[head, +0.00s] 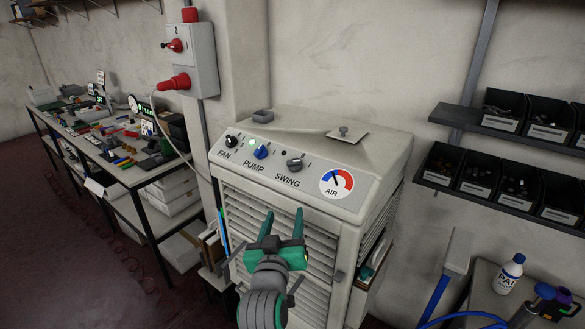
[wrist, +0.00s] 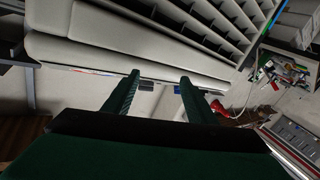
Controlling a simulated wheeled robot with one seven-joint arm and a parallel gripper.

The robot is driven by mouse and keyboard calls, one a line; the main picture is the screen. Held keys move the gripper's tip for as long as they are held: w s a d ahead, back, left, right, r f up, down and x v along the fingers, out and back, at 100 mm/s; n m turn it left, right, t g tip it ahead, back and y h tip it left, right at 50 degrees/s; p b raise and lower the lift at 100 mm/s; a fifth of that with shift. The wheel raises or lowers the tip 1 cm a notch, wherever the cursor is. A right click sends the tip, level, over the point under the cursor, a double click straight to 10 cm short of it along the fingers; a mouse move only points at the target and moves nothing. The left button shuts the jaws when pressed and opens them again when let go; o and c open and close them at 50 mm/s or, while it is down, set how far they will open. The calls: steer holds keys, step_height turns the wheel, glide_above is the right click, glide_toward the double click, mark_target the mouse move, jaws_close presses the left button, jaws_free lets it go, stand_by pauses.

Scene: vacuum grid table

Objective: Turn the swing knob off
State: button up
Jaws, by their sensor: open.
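The swing knob (head: 295,164) is a small grey knob on the sloped top panel of a beige cooler cabinet (head: 375,210), above the printed word SWING. Its pointer's exact setting is too small to read. My gripper (head: 284,216) is open and empty, in front of the louvred front, below the swing knob and apart from it. In the wrist view my gripper's two dark green fingers (wrist: 159,78) stand apart with the pale cabinet front beyond them. Small dark and blue shapes show near the fingertips there; I cannot tell which knobs they are.
The black fan knob (head: 232,142), blue pump knob (head: 261,152) and round air dial (head: 336,183) share the panel. A green light (head: 250,142) is lit. A red plug (head: 175,82) and cable hang at left. Shelves with dark bins (head: 470,168) are at right.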

glide_toward(293, 164)
steer(key=shift+h, duration=0.3)
steer(key=w, duration=0.6)
steer(key=w+d, duration=0.1)
steer(key=w, duration=0.2)
steer(key=shift+d+f, duration=0.1)
steer(key=shift+f, duration=0.05)
steer(key=c, duration=1.1)
